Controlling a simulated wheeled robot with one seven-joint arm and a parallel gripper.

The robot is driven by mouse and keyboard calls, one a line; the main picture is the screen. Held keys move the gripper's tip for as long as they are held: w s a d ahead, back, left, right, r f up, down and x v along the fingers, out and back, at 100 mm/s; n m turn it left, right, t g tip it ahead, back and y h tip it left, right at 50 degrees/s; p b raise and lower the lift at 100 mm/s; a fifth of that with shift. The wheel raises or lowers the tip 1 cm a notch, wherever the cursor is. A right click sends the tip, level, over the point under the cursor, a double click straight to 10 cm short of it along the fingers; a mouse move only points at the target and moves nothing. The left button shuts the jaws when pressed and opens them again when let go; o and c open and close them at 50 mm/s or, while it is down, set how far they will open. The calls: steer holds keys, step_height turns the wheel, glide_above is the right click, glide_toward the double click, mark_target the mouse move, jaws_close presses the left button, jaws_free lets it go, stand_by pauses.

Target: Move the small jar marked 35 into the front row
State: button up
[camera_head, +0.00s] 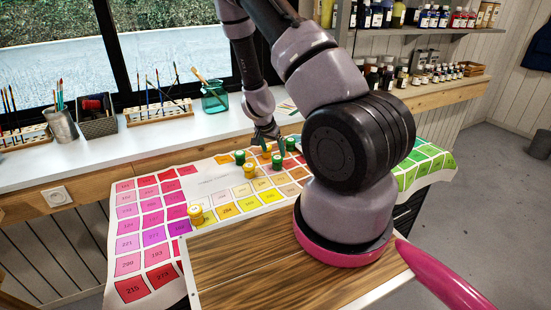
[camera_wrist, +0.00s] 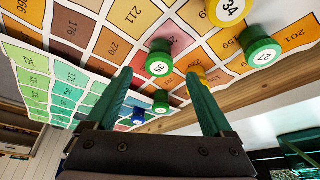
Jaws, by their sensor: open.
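The small jar marked 35 (camera_wrist: 158,62) is green with a white round label. In the wrist view it shows between the two teal fingertips of my gripper (camera_wrist: 158,74), which is open and empty. I cannot tell how far the jar is from the tips. In the head view my gripper (camera_head: 266,137) is low over the far part of the colour chart (camera_head: 190,182), partly hidden among the jars. Several green and yellow jars stand there, but their numbers are too small to read, so I cannot tell which is 35.
Close by in the wrist view are a yellow jar marked 34 (camera_wrist: 230,10), a green jar marked 27 (camera_wrist: 260,47), another yellow jar (camera_wrist: 198,71), a smaller green jar (camera_wrist: 160,106) and a blue jar (camera_wrist: 138,116). A yellow jar (camera_head: 195,213) stands apart. The windowsill (camera_head: 100,158) lies behind.

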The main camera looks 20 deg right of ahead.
steer(key=s+a+r+n+t+y, duration=0.15)
steer(key=a+r, duration=0.25)
steer(key=r, duration=0.6)
steer(key=s+a+r+y, duration=0.2)
steer(key=a+r, duration=0.1)
steer(key=r, duration=0.6)
steer(key=s+a+r+n+t+y, duration=0.15)
steer(key=a+r, duration=0.25)
steer(key=r, duration=0.6)
steer(key=s+a+r+n+t, duration=0.1)
steer(key=s+r+n, duration=0.2)
steer(key=s+r, duration=1.3)
steer(key=s, duration=0.4)
steer(key=shift+a+n+y, duration=0.3)
steer(key=shift+y, duration=0.1)
